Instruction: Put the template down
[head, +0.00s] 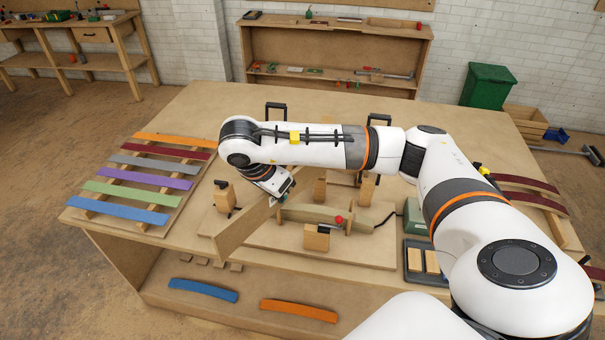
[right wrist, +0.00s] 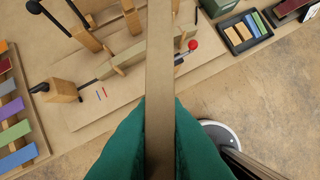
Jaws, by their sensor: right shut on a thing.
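The template (head: 240,232) is a long, plain tan board standing on edge. In the head view it slants from my right gripper (head: 282,194) toward the front edge of the workbench (head: 185,235). In the right wrist view the template (right wrist: 159,70) runs up the middle, seen edge-on. The green fingers of my right gripper (right wrist: 159,140) are shut on it from both sides. The template is over the front part of the forming jig (head: 350,250); I cannot tell whether its lower edge touches anything. My left gripper is not in view.
Colored strips (head: 140,188) lie on a slatted rack at the left. A curved wooden form (head: 325,214) and several clamps (head: 318,238) stand on the jig. A dark tray (head: 425,262) with blocks sits at right. Bare bench top shows at the back left.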

